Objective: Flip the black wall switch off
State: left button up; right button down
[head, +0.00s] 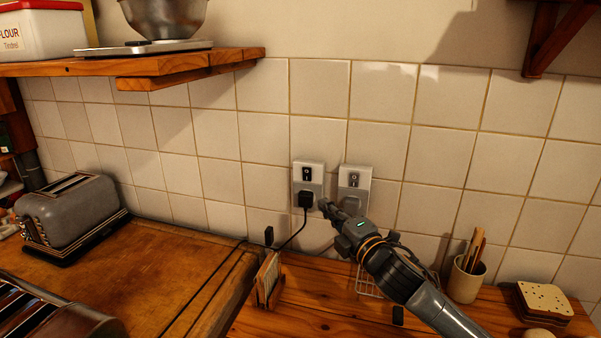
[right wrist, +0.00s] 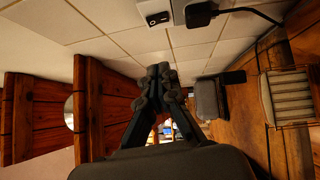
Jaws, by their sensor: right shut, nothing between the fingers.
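Two white wall sockets with black rocker switches are on the tiled wall in the head view. The left black switch (head: 306,172) sits above a black plug (head: 305,198) with a cable. The right black switch (head: 353,179) is on the neighbouring socket, whose lower part is partly hidden by my gripper. My right gripper (head: 326,206) is shut and empty, its tips low between the two sockets; I cannot tell if they touch anything. In the right wrist view, a black switch (right wrist: 158,18) and the plug (right wrist: 200,14) show above the shut fingers.
A grey toaster (head: 72,215) stands on the left counter. A wooden shelf (head: 150,68) overhangs the upper left.

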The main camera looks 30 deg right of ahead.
pick_arm(q)
jog(key=s, duration=0.7)
pick_arm(e)
jog(key=s, duration=0.1)
jog(key=p, duration=0.2)
send_near(305, 170)
jog(key=a, duration=0.3)
jog(key=shift+w+d+p, duration=0.5)
jog(key=shift+w+d, duration=0.05)
jog(key=shift+w, duration=0.5)
jog(key=shift+w+d+p, duration=0.5)
jog(key=shift+w+d, duration=0.05)
jog(key=shift+w, duration=0.5)
jog(key=shift+w+d+p, duration=0.5)
jog(key=shift+w, duration=0.5)
pick_arm(q)
jog(key=shift+g, duration=0.3)
jog(key=r, duration=0.1)
jog(key=w+r, duration=0.1)
jog(key=r, duration=0.1)
jog(key=w+r, duration=0.1)
jog(key=shift+w+a+r, duration=0.1)
jog(key=shift+w+r, duration=0.05)
jog(key=shift+r, duration=0.2)
jog(key=shift+w, duration=0.1)
